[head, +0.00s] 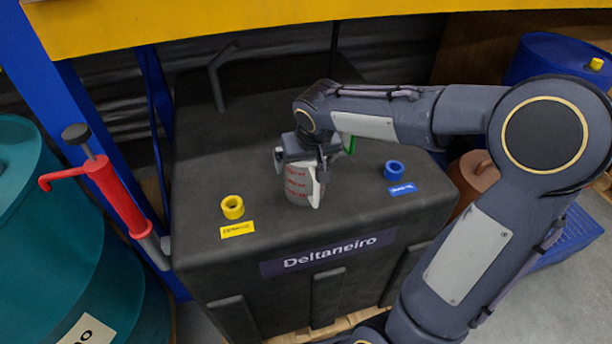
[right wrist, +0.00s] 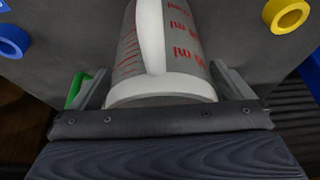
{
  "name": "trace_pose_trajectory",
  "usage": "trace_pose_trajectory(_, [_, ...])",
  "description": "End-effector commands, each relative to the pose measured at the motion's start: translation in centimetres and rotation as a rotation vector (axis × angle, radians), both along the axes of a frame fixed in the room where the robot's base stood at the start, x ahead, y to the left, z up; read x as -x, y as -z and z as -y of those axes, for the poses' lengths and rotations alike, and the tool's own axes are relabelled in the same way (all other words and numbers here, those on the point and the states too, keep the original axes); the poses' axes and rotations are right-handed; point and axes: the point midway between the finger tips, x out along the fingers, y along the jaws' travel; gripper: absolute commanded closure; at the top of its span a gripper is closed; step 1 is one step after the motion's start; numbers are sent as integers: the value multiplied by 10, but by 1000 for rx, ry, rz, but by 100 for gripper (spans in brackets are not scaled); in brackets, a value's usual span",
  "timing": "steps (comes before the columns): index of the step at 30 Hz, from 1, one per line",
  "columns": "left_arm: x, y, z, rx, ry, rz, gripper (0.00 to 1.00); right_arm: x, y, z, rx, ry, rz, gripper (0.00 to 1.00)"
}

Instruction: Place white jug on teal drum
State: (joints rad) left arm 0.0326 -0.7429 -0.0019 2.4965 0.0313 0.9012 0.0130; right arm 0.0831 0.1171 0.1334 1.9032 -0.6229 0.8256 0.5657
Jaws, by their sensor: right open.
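The white jug (head: 297,187), a translucent measuring jug with red marks and a white rim and handle, stands on top of a black tank. My right gripper (head: 302,166) is above it, with open fingers reaching down on either side of its top. In the right wrist view the jug (right wrist: 165,65) lies between the two fingers, with a small gap showing beside them; contact is not clear. The teal drum (head: 50,235) stands at the far left of the head view, partly cut off by the frame. My left gripper is not in view.
The black tank (head: 235,160) carries a yellow cap (head: 232,207) and a blue cap (head: 393,170) beside the jug. A red hand pump (head: 115,195) rises between tank and drum. A blue upright (head: 95,130) and yellow beam (head: 250,22) stand behind. A blue drum (head: 555,55) is back right.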

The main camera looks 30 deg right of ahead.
Motion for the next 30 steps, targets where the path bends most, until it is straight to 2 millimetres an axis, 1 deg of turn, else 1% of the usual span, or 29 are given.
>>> trace_pose_trajectory(1, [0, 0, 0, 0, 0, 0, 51, -1, 5, 0, 0, 0, -2, 0])
trace_pose_trajectory(3, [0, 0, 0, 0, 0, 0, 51, -3, 7, 1, 0, 0, 0, 0])
trace_pose_trajectory(9, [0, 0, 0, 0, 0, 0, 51, -3, 7, 1, -1, 0, 1, 0])
trace_pose_trajectory(11, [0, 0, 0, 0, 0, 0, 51, -3, 7, 1, -1, 0, 1, 7])
trace_pose_trajectory(18, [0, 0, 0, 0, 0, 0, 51, -3, 7, 1, 0, 0, 2, 38])
trace_pose_trajectory(26, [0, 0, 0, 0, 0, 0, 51, -3, 5, 1, 0, 0, 2, 39])
trace_pose_trajectory(30, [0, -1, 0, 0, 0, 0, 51, -4, -5, 1, 0, 0, 4, 39])
